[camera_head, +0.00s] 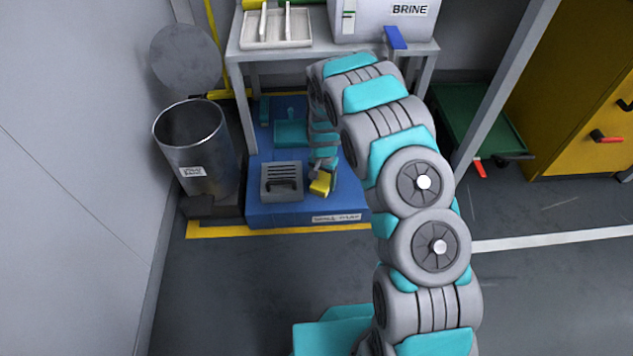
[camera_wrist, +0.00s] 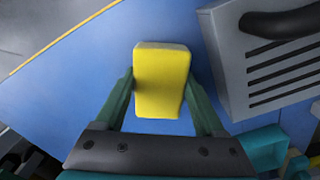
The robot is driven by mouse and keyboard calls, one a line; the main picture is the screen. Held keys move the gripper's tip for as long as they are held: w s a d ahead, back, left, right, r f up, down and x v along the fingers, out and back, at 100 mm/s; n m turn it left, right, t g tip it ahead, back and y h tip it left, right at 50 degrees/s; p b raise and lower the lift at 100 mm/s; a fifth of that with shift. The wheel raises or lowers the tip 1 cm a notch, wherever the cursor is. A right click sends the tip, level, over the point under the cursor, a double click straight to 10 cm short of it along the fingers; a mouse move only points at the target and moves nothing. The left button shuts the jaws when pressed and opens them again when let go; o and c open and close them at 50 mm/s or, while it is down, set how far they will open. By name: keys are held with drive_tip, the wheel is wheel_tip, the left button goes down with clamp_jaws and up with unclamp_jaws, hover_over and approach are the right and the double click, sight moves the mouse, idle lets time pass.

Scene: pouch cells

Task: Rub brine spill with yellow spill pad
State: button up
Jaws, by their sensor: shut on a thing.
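The yellow spill pad (camera_wrist: 163,72) is held between the two fingers of my gripper (camera_wrist: 160,84) in the wrist view. In the head view the pad (camera_head: 320,185) shows at the end of my arm, low over the blue platform (camera_head: 265,215) beneath the table. My gripper (camera_head: 325,168) is shut on the pad. Whether the pad touches the platform, I cannot tell. I cannot make out a brine spill clearly in either view; part of the platform is hidden behind my arm.
A grey slotted box with a dark handle (camera_head: 282,182) sits on the platform, left of the pad; it also shows in the wrist view (camera_wrist: 232,75). A metal bin (camera_head: 190,150) stands left. A table (camera_head: 300,52) above bears the BRINE machine (camera_head: 375,22) and a white tray (camera_head: 265,43).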

sight(348, 186)
drive_tip(key=shift+d+f, duration=0.15)
drive_tip(key=shift+d, duration=2.25)
drive_tip(key=shift+s+d, duration=0.1)
drive_tip(key=shift+d, duration=1.75)
drive_tip(key=shift+r+p, duration=0.65)
drive_tip(key=shift+r, duration=2.45)
drive_tip(key=shift+r, duration=0.15)
drive_tip(key=shift+a+r+p, duration=0.1)
drive_tip(key=shift+r+p, duration=0.2)
drive_tip(key=shift+r, duration=1.1)
